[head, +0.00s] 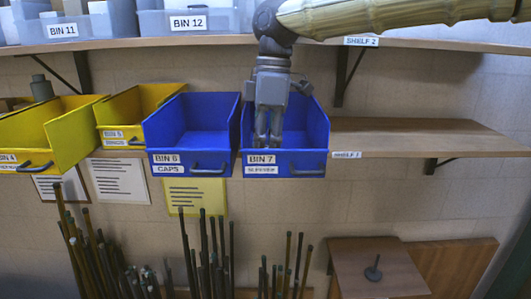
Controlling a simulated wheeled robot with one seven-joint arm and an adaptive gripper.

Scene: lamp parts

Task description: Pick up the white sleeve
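My gripper (268,140) points down at the blue bin labelled BIN 7 (314,130), with its fingertips in front of or inside the bin's opening. I cannot tell how deep they reach. The fingers look close together, and I cannot tell whether they are open or shut. No white sleeve shows in this view. The inside of BIN 7 is partly hidden by my gripper and the bin's front wall. The second line of its label is too small to read surely.
Blue BIN 6 (190,125) adjoins on the left, then yellow BIN 5 (112,112) and BIN 4 (30,135). SHELF 1 (410,135) is bare to the right. SHELF 2 (440,50) runs above. Several upright rods (210,255) stand below. A small dark object (373,270) rests on a wooden surface.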

